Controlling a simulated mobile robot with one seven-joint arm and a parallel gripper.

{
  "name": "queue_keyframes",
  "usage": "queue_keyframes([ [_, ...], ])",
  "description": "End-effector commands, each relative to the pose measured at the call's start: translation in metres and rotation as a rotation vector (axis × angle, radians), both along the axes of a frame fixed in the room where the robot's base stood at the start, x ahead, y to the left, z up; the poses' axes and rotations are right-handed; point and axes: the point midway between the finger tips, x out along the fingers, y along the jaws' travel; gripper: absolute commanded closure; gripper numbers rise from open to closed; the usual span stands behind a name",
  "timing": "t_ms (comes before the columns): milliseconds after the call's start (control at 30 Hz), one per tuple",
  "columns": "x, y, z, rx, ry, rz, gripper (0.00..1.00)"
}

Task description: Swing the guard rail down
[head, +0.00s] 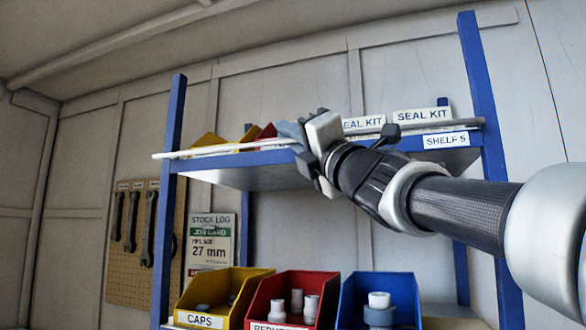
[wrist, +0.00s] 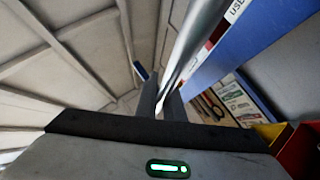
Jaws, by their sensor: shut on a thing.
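The guard rail (head: 215,149) is a thin pale rod running along the front of the blue upper shelf, about level with the shelf edge. Its left end sticks out past the left blue post. In the wrist view the rail (wrist: 194,40) is a shiny tube running down between the fingers. My gripper (head: 297,147) is shut on the rail near its middle. The gripper also shows in the wrist view (wrist: 161,98), with dark fingers on both sides of the rail. The gripper hides the gripped part of the rail.
The upper shelf (head: 240,176) carries seal kit boxes (head: 422,115) and yellow and red bins behind the rail. Below stand a yellow bin (head: 195,319), a red bin (head: 270,290) and a blue bin (head: 345,300). Wrenches hang on a pegboard (head: 125,270) at left.

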Motion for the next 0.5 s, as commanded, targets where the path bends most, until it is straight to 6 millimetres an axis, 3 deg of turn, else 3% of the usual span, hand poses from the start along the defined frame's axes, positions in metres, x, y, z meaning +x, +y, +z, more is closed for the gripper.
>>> queue_keyframes([
  [33,-0.003,0.002,0.017,0.014,0.036,0.004,1.00],
  [100,-0.002,0.001,0.021,0.037,0.099,0.002,1.00],
  [500,0.003,-0.001,0.030,0.135,0.369,0.003,1.00],
])
